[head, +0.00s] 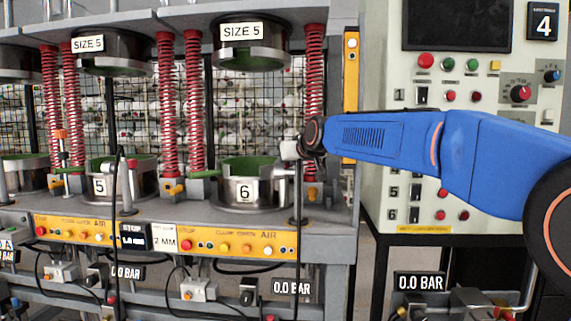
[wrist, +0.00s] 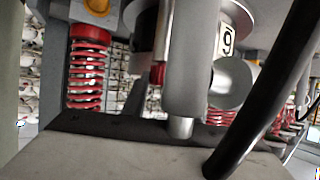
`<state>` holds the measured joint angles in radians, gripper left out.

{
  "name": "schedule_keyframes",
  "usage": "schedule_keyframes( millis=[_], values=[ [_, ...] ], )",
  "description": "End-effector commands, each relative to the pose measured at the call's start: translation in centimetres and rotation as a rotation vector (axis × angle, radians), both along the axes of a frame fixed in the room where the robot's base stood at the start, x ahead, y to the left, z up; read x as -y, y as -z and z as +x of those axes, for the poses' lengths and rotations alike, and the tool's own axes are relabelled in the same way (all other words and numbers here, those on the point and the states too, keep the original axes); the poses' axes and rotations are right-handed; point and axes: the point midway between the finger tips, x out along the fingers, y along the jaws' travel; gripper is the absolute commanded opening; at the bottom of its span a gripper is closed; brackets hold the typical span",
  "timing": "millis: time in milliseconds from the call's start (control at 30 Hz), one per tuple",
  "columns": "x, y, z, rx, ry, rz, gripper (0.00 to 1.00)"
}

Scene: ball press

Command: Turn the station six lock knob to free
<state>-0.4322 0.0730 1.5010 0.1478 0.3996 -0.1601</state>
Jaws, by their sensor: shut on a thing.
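Station six is the round metal mould (head: 240,191) labelled 6, with a notch in its green-lined rim. My gripper (head: 290,151) is at the upper right of this mould, shut at the lock by the rim. The station six lock knob is hidden behind my gripper in the head view, so its setting cannot be read. A grey lock part (head: 284,172) shows just below my gripper. In the wrist view the picture is inverted; a grey upright post (wrist: 184,65) stands close ahead, with a small red part (wrist: 157,74) beside it. The fingertips are not clear there.
Red springs (head: 314,85) stand behind my gripper, and an upper mould (head: 249,47) marked SIZE 5 hangs above. A black hose (wrist: 268,95) passes close by. Station five (head: 101,186) is to the left. A control cabinet (head: 470,130) stands behind my arm.

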Motion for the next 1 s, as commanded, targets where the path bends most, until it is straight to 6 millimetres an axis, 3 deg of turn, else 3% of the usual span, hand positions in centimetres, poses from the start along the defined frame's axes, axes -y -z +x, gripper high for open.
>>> schedule_keyframes(
  millis=[600, 633, 700, 1000],
  values=[
    [0.0, 0.15, 0.04, 0.002, -0.041, 0.001, 0.04],
    [0.0, 0.14, 0.03, 0.002, -0.041, 0.001, 0.33],
    [0.0, 0.11, 0.04, 0.003, -0.041, 0.001, 0.45],
    [0.02, -0.11, 0.04, 0.004, -0.041, 0.002, 0.45]
  ],
)
